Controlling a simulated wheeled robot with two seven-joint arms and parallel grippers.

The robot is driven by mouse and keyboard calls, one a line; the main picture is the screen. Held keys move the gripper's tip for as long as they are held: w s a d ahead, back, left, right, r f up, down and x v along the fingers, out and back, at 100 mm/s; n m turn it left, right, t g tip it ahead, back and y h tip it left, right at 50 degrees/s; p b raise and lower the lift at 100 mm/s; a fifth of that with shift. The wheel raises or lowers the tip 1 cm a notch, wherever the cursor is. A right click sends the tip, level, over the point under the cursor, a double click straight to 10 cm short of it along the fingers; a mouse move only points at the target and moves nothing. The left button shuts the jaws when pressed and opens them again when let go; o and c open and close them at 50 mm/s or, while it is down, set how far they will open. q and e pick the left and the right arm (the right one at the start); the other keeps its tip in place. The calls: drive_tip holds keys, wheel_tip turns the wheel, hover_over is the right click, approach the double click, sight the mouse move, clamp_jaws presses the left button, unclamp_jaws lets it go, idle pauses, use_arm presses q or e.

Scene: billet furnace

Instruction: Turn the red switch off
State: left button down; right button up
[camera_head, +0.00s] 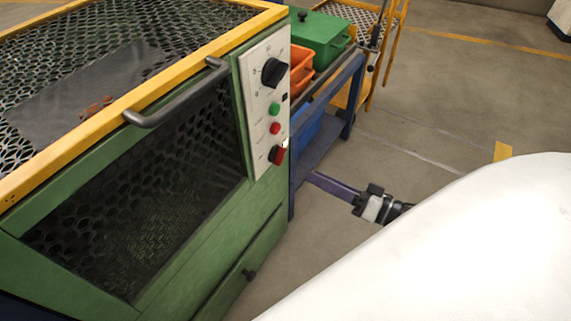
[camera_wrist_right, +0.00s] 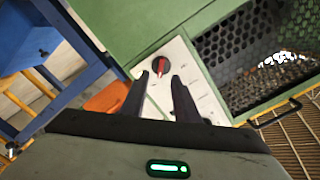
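The red switch (camera_head: 278,154) is a dark round knob with a red grip, low on the furnace's pale control panel (camera_head: 258,75). In the right wrist view the red switch (camera_wrist_right: 160,66) lies just beyond my fingertips, between their lines. My left gripper is not in view.
The green furnace (camera_head: 215,255) has a mesh window and a dark bar handle (camera_head: 178,100). The panel also carries a black dial (camera_head: 272,72), a green button (camera_head: 274,108) and a red button (camera_head: 275,128). A blue table with orange (camera_head: 301,72) and green boxes (camera_head: 318,38) stands behind.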

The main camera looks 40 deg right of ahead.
sight(283, 159)
drive_tip(key=x, duration=0.3)
drive_tip(key=b+x, duration=0.1)
drive_tip(key=x, duration=0.3)
drive_tip(key=b+x, duration=0.1)
drive_tip(key=x, duration=0.2)
drive_tip(key=shift+w+r, duration=0.2)
drive_tip(key=shift+r, duration=0.1)
clamp_jaws()
